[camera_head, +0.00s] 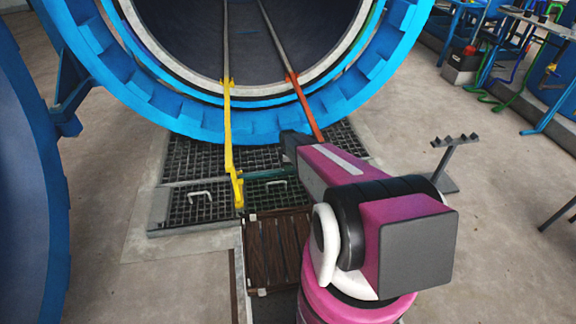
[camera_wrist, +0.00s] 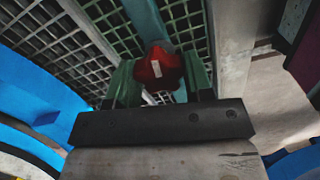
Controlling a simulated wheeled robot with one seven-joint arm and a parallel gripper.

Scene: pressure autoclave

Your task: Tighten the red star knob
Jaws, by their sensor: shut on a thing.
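The red star knob (camera_wrist: 158,68) shows in the wrist view, just above the middle, with a small pale label on its face. My gripper (camera_wrist: 160,80) has one green finger on each side of the knob and is shut on it. The dark gripper bar lies just below the knob in the picture. The fingers cover the knob's sides, and I cannot tell how far it is turned. In the head view my own arm hides the gripper and the knob.
The blue ring of the autoclave opening (camera_head: 210,122) stands ahead. A yellow rail (camera_head: 228,130) and a red-orange rail (camera_head: 305,105) run out of it, above floor grating (camera_head: 200,203). A small dark stand (camera_head: 446,165) is at right. Open concrete floor lies at right.

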